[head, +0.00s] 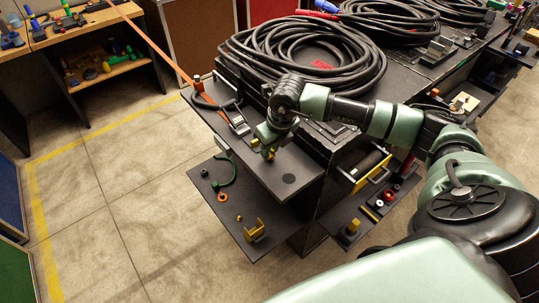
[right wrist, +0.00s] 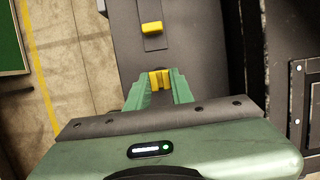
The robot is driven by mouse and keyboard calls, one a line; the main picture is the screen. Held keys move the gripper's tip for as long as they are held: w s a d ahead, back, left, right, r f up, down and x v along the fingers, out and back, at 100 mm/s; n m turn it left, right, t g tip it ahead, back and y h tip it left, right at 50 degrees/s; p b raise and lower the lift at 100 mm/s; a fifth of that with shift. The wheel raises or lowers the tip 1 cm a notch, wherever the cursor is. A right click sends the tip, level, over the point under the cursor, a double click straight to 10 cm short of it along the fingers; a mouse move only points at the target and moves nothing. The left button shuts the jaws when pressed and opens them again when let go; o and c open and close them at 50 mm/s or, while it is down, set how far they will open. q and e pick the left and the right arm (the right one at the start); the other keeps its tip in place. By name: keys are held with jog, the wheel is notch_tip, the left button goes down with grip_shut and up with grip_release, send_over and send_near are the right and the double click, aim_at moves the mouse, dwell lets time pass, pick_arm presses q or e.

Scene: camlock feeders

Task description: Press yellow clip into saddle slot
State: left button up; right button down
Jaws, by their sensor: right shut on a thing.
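My right gripper (head: 266,150) reaches down over the upper dark shelf at the bench's near end. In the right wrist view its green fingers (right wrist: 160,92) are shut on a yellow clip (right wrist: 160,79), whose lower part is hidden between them. A second yellow block (right wrist: 152,28) sits on a dark strip of the grey surface, ahead of the fingers and apart from the held clip. In the head view small yellow bits (head: 270,155) show at the fingertips. I cannot tell which feature is the saddle slot, or whether the clip touches the shelf. My left gripper is not in view.
Coiled black cable (head: 300,55) lies behind. A lower shelf (head: 240,200) holds a yellow bracket (head: 251,228) and a green hook (head: 226,174). Open floor (head: 110,200) lies left.

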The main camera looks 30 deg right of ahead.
jog(key=shift+w+r+p, duration=0.1)
jog(key=shift+r+p, duration=0.3)
jog(key=shift+r, duration=0.1)
jog(key=shift+r+p, duration=0.95)
jog(key=shift+r, duration=0.95)
jog(key=shift+a, duration=0.1)
